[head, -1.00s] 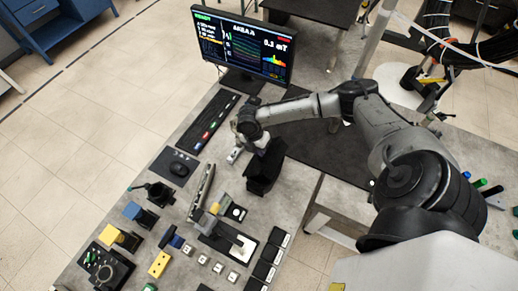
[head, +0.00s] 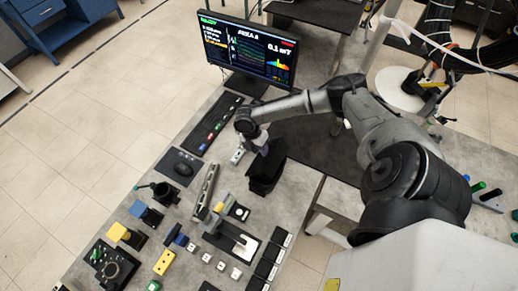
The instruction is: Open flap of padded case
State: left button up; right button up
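The black padded case (head: 266,174) stands on the grey table, right of the middle of the picture. Part of it is hidden behind my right gripper. My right gripper (head: 238,157) is at the upper left side of the case, close beside it, with the arm reaching in from the right. Its fingers are small in the picture, and I cannot tell whether they are open or shut or touch the flap. The flap itself cannot be made out clearly. My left gripper is not in view.
A monitor (head: 248,46) and a keyboard (head: 214,124) stand beyond the case. A mouse (head: 184,169) lies on a mat to the left. A grey rail-like fixture (head: 206,193), a yellow block (head: 165,262) and several small parts crowd the near table. Dark tiles (head: 268,268) line the near right edge.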

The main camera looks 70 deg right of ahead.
jog(key=shift+o, duration=0.3)
jog(key=shift+r, duration=0.1)
jog(key=shift+w+r, duration=0.2)
jog(key=shift+r, duration=0.1)
jog(key=b+v, duration=0.2)
jog(key=v, duration=1.1)
